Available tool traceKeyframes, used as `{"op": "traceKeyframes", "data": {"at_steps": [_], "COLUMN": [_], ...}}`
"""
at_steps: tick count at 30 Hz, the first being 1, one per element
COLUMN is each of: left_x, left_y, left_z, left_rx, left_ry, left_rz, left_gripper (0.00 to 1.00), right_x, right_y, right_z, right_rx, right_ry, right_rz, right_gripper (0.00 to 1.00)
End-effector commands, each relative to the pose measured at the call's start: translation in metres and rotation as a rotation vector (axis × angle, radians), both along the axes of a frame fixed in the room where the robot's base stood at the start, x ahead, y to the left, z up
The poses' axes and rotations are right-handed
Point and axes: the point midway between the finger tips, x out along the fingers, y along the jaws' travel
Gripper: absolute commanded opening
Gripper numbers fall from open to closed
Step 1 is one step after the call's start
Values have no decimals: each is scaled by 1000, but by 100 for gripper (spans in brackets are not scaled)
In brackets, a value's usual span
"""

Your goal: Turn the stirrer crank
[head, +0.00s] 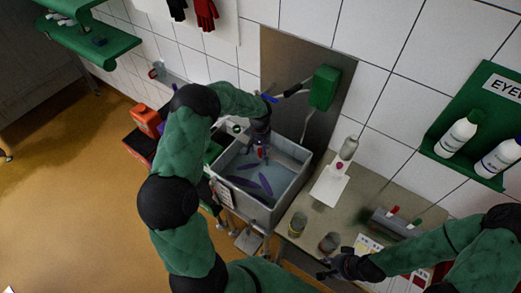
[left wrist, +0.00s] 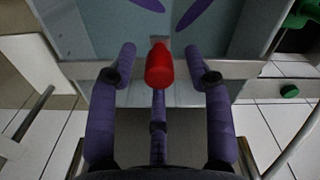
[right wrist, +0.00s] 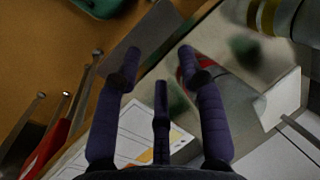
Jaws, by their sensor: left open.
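The stirrer crank's red knob (left wrist: 159,66) stands between the fingers of my left gripper (left wrist: 160,75), which is open around it with gaps on both sides. In the head view my left gripper (head: 262,148) is over the far side of a grey vat (head: 287,203), and only a bit of red shows there. The rest of the crank is hidden by the gripper. Purple paddle-like shapes (head: 245,182) lie in the vat. My right gripper (head: 326,270) is open and empty near the front edge of the counter; its fingers also show in the right wrist view (right wrist: 158,62).
A green box (head: 324,87) is on the steel wall panel behind the vat. Jars (head: 329,242), a white board (head: 330,185) and a bottle (head: 348,148) stand on the counter right of the vat. A green shelf (head: 470,135) holds white bottles at far right.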

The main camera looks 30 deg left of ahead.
Motion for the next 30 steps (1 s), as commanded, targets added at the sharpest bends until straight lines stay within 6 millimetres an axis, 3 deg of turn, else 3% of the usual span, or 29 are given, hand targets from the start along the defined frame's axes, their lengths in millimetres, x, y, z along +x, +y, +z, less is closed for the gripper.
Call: {"op": "traceKeyframes", "data": {"at_steps": [11,17,25,30], "left_x": [0,0,0,-6], "left_y": [0,0,1,12], "left_z": [-7,-6,-6,-6], "left_rx": [-1,-1,-1,0], "left_ry": [-1,0,-1,-2], "left_rz": [0,0,-3,-24], "left_gripper": [51,0,0,0], "right_x": [0,0,0,0], "right_y": [0,0,0,0], "right_z": [0,0,0,-1], "right_rx": [0,0,0,0], "right_ry": [0,0,0,0], "right_rz": [0,0,0,0], "right_gripper": [40,40,40,40]}}
